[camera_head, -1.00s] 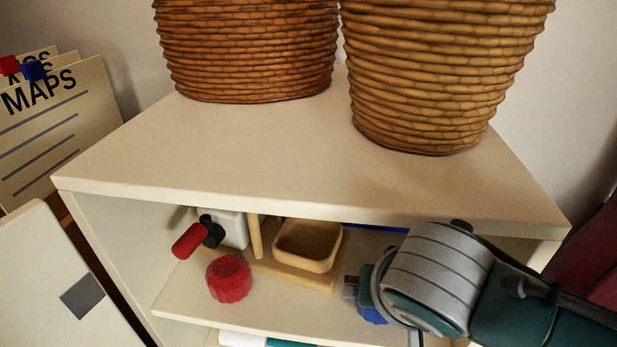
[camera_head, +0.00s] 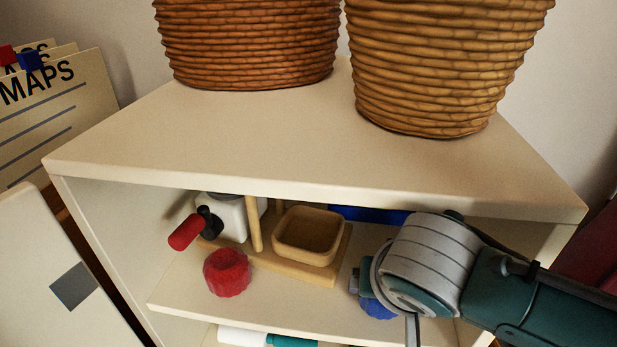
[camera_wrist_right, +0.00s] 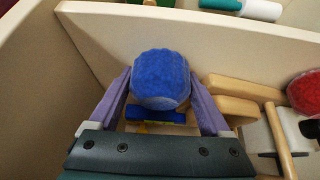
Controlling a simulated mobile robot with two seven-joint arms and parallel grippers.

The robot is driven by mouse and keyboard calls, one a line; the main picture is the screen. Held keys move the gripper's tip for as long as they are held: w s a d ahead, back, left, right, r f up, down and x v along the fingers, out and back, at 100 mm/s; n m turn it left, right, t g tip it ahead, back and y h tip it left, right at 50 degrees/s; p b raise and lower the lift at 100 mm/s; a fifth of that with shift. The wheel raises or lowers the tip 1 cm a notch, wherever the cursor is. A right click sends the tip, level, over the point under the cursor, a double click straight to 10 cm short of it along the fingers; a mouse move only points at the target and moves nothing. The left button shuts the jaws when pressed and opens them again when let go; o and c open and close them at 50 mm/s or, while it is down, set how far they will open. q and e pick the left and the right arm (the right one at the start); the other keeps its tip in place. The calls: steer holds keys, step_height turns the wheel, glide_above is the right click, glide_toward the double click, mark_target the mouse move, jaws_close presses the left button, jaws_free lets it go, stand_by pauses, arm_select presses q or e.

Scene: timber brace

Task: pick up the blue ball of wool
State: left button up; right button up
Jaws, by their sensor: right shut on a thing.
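The blue ball of wool (camera_wrist_right: 161,78) sits between the two purple fingers of my right gripper (camera_wrist_right: 160,84) in the right wrist view, one finger against each side. In the head view a part of the blue ball (camera_head: 378,309) shows below my right wrist, inside the upper compartment of the white shelf unit (camera_head: 250,312). My right gripper is shut on it. My wrist hides most of the ball and fingers in the head view, and I cannot tell whether the ball touches the shelf board. My left gripper is not in view.
A red ball of wool (camera_head: 227,272), a wooden tray on a stand (camera_head: 309,236) and a white device with a red handle (camera_head: 186,232) stand left of the blue ball. A blue object (camera_head: 370,215) lies behind. Two wicker baskets (camera_head: 245,45) stand on top.

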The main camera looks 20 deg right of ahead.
steer(key=shift+c, duration=1)
steer(key=shift+r, duration=0.1)
